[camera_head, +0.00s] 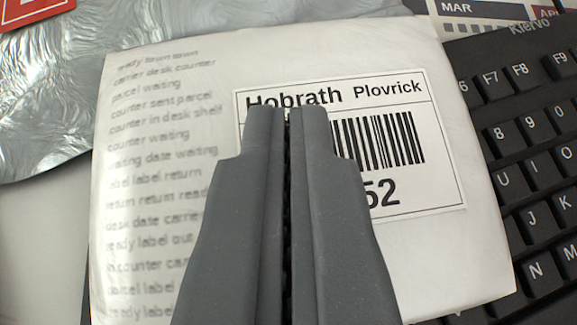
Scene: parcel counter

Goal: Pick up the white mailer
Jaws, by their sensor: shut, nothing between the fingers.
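The fingertips overlap the label's left half and hide part of the barcode and number. I cannot tell whether the tips touch the mailer.
A black keyboard (535,120) lies along the mailer's right side. A silvery crinkled bag (45,110) with a red patch lies at the upper left. A calendar sheet (480,18) showing "MAR" is at the top right. A bare pale surface (40,240) shows at the lower left.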

